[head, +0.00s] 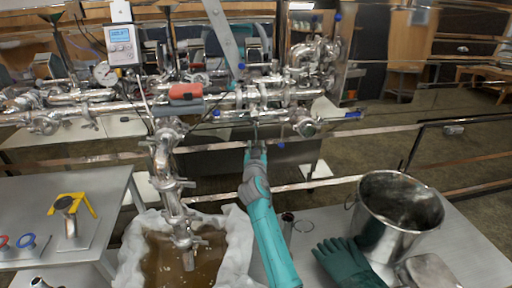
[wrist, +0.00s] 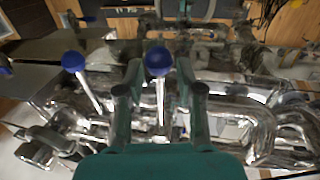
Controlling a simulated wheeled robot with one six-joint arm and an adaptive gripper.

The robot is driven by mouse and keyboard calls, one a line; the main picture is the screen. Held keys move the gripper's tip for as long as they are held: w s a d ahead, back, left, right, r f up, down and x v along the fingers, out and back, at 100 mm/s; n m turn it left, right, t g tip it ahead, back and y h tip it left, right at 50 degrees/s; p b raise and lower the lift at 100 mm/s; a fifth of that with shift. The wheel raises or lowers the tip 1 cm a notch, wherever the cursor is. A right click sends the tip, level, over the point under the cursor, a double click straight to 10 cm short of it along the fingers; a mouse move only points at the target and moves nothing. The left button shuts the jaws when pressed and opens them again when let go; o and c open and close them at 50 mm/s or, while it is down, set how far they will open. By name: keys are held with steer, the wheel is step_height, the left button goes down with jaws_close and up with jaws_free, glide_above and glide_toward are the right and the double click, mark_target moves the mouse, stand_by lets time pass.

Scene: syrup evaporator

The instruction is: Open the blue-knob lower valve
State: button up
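In the wrist view a blue knob (wrist: 158,62) on a thin metal lever stands between the two fingers of my gripper (wrist: 160,90). The fingers are apart, with a gap on each side of the lever; I see no contact. A second blue knob (wrist: 73,61) on a slanted lever is outside the fingers, to the left. In the head view my gripper (head: 256,150) reaches up to the underside of the shiny pipework (head: 250,98). Small blue knobs show there, one right of the gripper (head: 281,145) and one higher up (head: 239,67). I cannot tell which knob matches the wrist view.
A metal bucket (head: 394,215) and a green glove (head: 347,262) are on the front right table. A basin of brown liquid (head: 175,262) sits below a vertical pipe. A grey table (head: 100,190) with a yellow-handled fitting (head: 70,205) is at left. Metal rails cross near my arm.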

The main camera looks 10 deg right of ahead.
steer(key=shift+w, duration=0.2)
jaws_close()
steer(key=shift+f, duration=0.1)
steer(key=a+r+m+g+y, duration=0.2)
steer(key=a+r+m, duration=0.7)
steer(key=m, duration=0.6)
steer(key=shift+a+r+m+y, duration=0.2)
steer(key=shift+a+m+y, duration=0.2)
steer(key=shift+y, duration=0.4)
steer(key=shift+s, duration=0.1)
stand_by(0.4)
